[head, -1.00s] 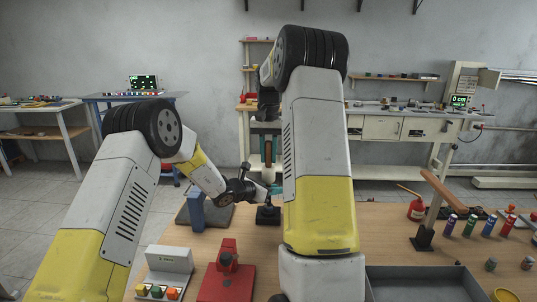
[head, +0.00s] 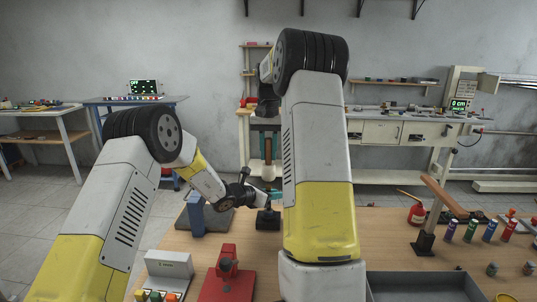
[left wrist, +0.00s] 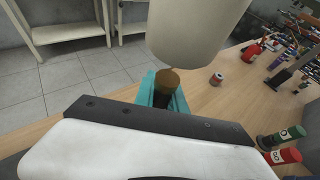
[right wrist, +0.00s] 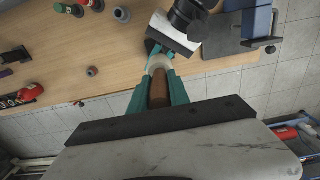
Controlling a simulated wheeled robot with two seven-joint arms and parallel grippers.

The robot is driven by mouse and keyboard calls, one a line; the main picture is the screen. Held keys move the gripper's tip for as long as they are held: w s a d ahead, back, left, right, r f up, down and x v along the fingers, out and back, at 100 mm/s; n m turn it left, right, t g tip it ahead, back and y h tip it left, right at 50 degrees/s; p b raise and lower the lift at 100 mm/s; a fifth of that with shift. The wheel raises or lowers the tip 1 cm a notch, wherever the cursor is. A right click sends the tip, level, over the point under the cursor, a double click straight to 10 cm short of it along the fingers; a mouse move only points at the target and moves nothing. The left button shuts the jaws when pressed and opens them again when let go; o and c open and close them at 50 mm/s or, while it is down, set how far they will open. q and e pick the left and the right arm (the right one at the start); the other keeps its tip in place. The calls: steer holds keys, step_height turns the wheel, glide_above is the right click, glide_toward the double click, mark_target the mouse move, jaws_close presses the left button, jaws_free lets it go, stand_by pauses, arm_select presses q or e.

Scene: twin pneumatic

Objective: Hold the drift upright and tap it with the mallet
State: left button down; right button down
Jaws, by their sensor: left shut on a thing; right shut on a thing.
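My left gripper (head: 274,194) is shut on the drift, low over a small black block (head: 268,219) on the bench. In the left wrist view the drift (left wrist: 168,80) shows a round brown top and dark body between teal fingers (left wrist: 166,97). My right gripper (head: 265,132) is shut on the mallet's brown handle (right wrist: 159,90). The mallet's cream head (left wrist: 197,32) hangs just above the drift's top; I cannot tell whether they touch. It also shows in the right wrist view (right wrist: 158,64). The drift's lower end is hidden and appears roughly upright.
A blue post (head: 196,216) on a dark plate stands left of the block. A red fixture (head: 228,276) and a grey button box (head: 168,267) are nearer. A grey tray (head: 420,286) is at front right; a red oil can (head: 417,214) and several bottles stand right.

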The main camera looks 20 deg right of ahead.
mark_target(268, 138)
steer(key=shift+r, duration=0.15)
steer(key=shift+r, duration=1.9)
arm_select(q)
steer(key=c, duration=1.3)
jaws_free()
steer(key=v, duration=1.2)
